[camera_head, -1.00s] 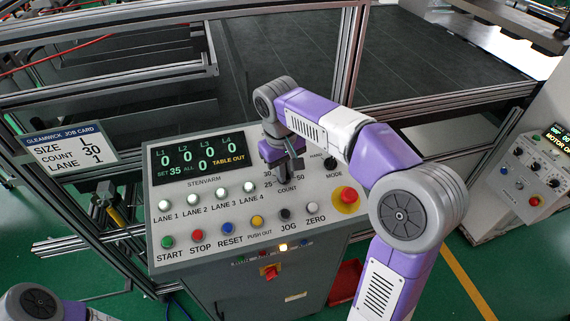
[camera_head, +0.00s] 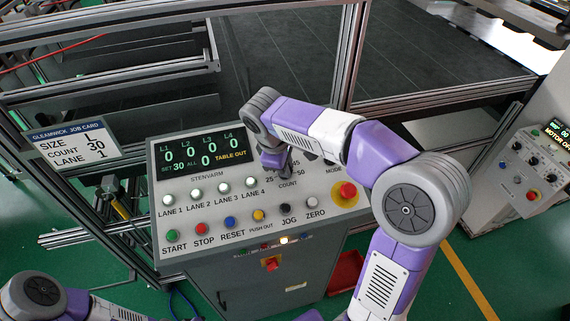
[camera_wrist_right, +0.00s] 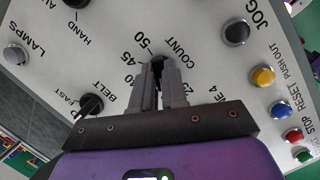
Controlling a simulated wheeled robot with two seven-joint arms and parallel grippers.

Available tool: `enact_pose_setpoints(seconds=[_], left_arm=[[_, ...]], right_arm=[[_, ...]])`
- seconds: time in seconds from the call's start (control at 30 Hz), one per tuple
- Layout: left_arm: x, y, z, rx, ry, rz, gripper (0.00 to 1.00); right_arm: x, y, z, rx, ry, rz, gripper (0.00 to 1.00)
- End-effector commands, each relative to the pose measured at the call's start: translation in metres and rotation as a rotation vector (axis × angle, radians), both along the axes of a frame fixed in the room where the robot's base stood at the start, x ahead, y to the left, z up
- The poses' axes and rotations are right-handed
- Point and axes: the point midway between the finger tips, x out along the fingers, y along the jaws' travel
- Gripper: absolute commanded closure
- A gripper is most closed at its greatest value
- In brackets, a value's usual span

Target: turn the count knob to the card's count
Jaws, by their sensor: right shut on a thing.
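The job card (camera_head: 70,147) at the left reads size L, count 30, lane 1. The panel display (camera_head: 199,152) reads SET 30, with zeros for the lanes and ALL, and TABLE OUT in yellow. My right gripper (camera_wrist_right: 157,72) is shut on the count knob (camera_wrist_right: 157,68), which is mostly hidden between the fingers. The printed scale around it shows 45 and 50 beside the COUNT label. In the head view my right gripper (camera_head: 275,163) covers the knob above the word COUNT. My left gripper is out of view; only part of that arm shows at the lower left.
The mode knob (camera_head: 333,165) and red emergency button (camera_head: 345,193) are right of the count knob. White lane buttons (camera_head: 223,188) and a row of coloured buttons lie left and below. In the wrist view, the black belt knob (camera_wrist_right: 90,104) is close to the gripper.

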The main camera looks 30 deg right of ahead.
Motion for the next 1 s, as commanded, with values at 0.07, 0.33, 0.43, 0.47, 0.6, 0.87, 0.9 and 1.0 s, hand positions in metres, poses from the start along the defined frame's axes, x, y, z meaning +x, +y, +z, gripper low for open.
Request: enact_pose_setpoints(seconds=[0.07, 0.33, 0.43, 0.47, 0.6, 0.87, 0.9, 1.0], left_arm=[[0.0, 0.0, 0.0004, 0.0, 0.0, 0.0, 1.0], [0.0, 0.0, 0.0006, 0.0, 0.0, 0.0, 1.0], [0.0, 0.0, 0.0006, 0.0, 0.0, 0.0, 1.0], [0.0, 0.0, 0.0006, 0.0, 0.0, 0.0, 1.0], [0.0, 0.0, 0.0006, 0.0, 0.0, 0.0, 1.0], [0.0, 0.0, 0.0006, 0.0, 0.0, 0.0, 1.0], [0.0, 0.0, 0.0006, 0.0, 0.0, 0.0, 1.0], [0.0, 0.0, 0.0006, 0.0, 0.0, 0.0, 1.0]], right_arm=[[0.0003, 0.0006, 0.0005, -0.004, -0.002, 0.016, 1.0], [0.0003, 0.0006, 0.0004, -0.009, -0.001, 0.035, 1.0], [0.0004, 0.0007, 0.0004, -0.009, -0.001, 0.035, 1.0], [0.0004, 0.0007, 0.0004, -0.009, -0.001, 0.035, 1.0], [0.0004, 0.0007, 0.0004, -0.008, -0.002, 0.034, 0.86], [0.0002, 0.0004, 0.0002, -0.009, 0.0, 0.032, 0.62], [0.0001, 0.0003, 0.0002, -0.009, 0.0, 0.032, 0.62], [0.0001, 0.0004, 0.0003, -0.009, 0.0, 0.032, 0.62]])
